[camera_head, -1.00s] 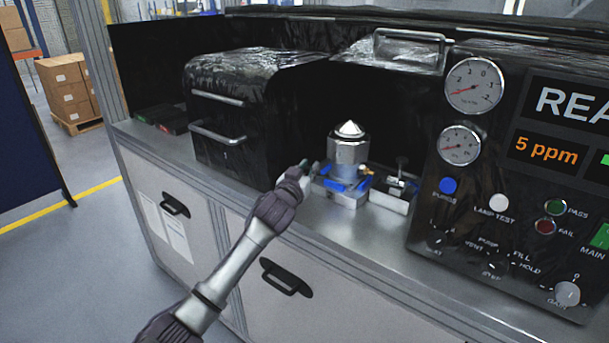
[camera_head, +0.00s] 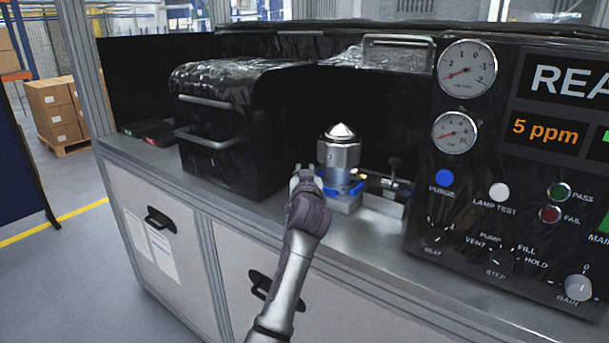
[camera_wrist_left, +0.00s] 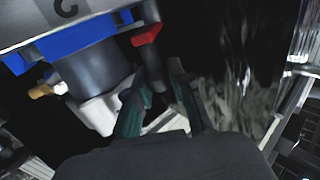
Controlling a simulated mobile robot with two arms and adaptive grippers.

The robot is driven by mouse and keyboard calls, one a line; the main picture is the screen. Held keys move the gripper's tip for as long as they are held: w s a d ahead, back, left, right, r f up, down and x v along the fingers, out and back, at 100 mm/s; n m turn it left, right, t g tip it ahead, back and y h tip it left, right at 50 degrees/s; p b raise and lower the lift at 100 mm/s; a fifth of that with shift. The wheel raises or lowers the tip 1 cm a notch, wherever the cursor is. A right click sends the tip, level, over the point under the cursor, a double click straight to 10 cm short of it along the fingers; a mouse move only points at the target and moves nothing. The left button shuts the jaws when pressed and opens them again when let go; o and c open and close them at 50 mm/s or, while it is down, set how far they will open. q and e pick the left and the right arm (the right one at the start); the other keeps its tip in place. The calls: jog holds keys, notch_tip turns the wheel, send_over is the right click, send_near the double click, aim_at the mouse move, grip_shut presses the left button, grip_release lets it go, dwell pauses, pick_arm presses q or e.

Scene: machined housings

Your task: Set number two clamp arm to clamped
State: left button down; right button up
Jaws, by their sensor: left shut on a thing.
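A silver cylindrical housing with a pointed top (camera_head: 341,153) stands upright on a fixture with blue parts (camera_head: 345,200) on the bench. My left gripper (camera_head: 306,176) is at the left side of this fixture. In the left wrist view, the dark green fingers (camera_wrist_left: 160,98) are closed around a dark clamp arm with a red tip (camera_wrist_left: 147,34), beside the housing (camera_wrist_left: 92,72). The grip point is partly hidden, and no number on the arm can be read. A second small fixture with a dark knob (camera_head: 394,165) stands to the right. My right gripper is not in view.
A black box with handles (camera_head: 235,130) stands left of the fixture. A black control panel with gauges and buttons (camera_head: 500,215) stands to the right. The bench front edge (camera_head: 375,265) runs below; a strip of bench there is clear.

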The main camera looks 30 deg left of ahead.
pick_arm(q)
jog(key=shift+r, duration=0.2)
jog(key=c, duration=1)
grip_release()
jog(key=shift+w+f, duration=0.1)
jog(key=v, duration=1.2)
jog(key=shift+d, duration=0.1)
